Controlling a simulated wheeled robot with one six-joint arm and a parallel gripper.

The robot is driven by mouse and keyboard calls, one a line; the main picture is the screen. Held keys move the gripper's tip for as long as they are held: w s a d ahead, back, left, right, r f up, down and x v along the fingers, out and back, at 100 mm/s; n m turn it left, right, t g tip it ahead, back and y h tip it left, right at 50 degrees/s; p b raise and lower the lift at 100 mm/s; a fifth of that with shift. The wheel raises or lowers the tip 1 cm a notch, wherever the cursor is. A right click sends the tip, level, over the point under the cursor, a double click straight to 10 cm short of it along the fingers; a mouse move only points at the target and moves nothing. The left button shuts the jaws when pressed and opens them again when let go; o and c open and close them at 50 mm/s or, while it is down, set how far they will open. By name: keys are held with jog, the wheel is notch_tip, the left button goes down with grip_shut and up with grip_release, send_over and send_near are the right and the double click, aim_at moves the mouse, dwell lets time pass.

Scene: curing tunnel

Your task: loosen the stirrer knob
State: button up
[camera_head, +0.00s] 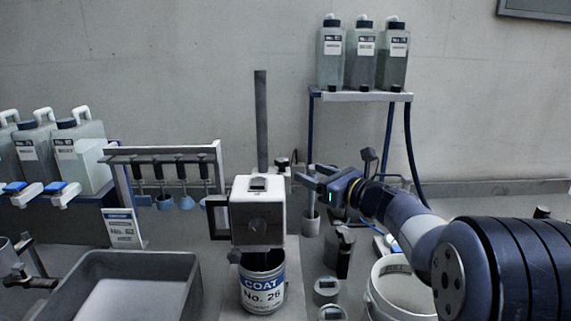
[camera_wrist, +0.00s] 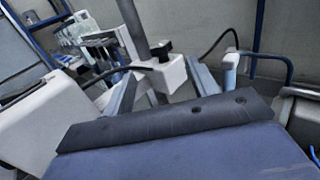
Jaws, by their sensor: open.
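The stirrer has a white box-shaped head (camera_head: 258,212) in front of a dark upright post (camera_head: 261,120). Its small black knob (camera_head: 282,162) sits on a white clamp block just right of the post. In the wrist view the knob (camera_wrist: 161,48) stands on top of the white clamp block (camera_wrist: 168,74), beyond my fingertips and roughly between their lines. My gripper (camera_head: 304,178) is open and empty, pointing left, a little right of and below the knob. In the wrist view its two fingers (camera_wrist: 163,82) lie apart either side of the block; contact cannot be told.
A can labelled COAT No. 26 (camera_head: 262,285) stands under the stirrer head. A rack with hanging stirrers (camera_head: 162,152) and a grey tray (camera_head: 105,258) are left. A shelf (camera_head: 360,96) with bottles stands behind right. A white bucket (camera_head: 377,290) is below my arm.

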aim_at(288, 164)
jog(key=p+x, duration=0.2)
jog(key=x, duration=0.8)
jog(key=shift+c, duration=0.6)
jog(key=c, duration=0.9)
jog(key=shift+o, duration=0.2)
